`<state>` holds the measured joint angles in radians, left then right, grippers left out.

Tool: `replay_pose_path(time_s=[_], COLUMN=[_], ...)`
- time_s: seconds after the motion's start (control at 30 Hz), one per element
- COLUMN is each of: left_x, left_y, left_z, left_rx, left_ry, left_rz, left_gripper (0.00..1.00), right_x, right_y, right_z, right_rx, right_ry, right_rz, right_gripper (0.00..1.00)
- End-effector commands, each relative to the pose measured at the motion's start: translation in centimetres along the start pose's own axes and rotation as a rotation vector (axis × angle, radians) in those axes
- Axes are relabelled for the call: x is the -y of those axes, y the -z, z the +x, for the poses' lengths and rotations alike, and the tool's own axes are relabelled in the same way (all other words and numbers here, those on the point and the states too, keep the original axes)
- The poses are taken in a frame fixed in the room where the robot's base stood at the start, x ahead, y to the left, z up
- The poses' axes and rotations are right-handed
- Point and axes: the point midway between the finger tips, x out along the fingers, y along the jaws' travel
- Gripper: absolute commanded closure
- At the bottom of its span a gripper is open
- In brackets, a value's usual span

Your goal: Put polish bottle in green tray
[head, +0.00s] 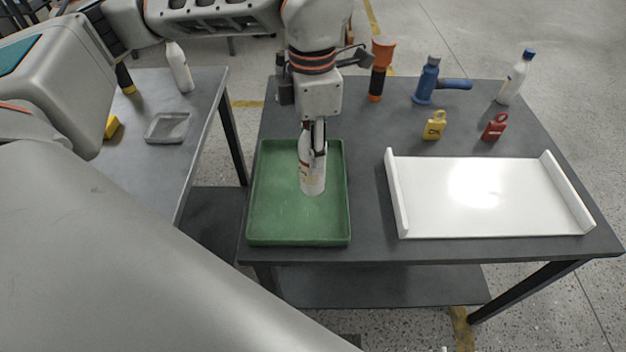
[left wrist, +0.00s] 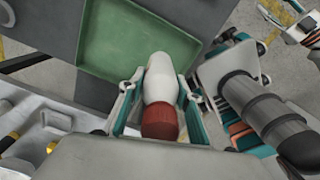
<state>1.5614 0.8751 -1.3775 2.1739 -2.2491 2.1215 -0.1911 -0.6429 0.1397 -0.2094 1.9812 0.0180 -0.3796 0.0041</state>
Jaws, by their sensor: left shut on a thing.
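The polish bottle (head: 312,178) is white with a reddish-brown cap, which shows in the left wrist view (left wrist: 160,122). My left gripper (head: 318,140) is shut on it from above, near its upper part. The bottle is roughly upright over the green tray (head: 270,220), within the tray's outline. I cannot tell whether its base touches the tray floor. The tray also shows in the left wrist view (left wrist: 100,42) and holds nothing else that I can see. My right gripper is not in view.
A white tray (head: 430,215) lies right of the green one. A side table (head: 150,185) stands left.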

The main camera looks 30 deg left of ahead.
Motion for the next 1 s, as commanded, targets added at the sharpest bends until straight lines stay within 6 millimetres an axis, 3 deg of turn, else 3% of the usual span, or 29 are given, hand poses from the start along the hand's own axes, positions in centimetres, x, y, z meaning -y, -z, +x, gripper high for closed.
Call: replay_pose_path(time_s=[0.13, 0.47, 0.67, 1.0], left_x=[0.0, 0.0, 0.0, 0.0], left_y=[0.1, 0.0, 0.1, 0.0], left_z=[3.1, 5.6, 8.6, 9.0], left_rx=[-0.003, -0.001, -0.003, 0.001], left_ry=[0.002, 0.0, 0.002, -0.001], left_rz=[-0.001, -0.001, -0.001, -0.001], left_gripper=[0.92, 0.92, 0.92, 0.92], right_x=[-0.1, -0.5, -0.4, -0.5], right_y=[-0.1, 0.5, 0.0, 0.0], right_z=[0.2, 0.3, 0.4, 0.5], right_rx=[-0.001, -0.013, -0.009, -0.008], right_ry=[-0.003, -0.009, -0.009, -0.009], right_rz=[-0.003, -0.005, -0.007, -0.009], right_gripper=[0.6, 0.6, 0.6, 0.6])
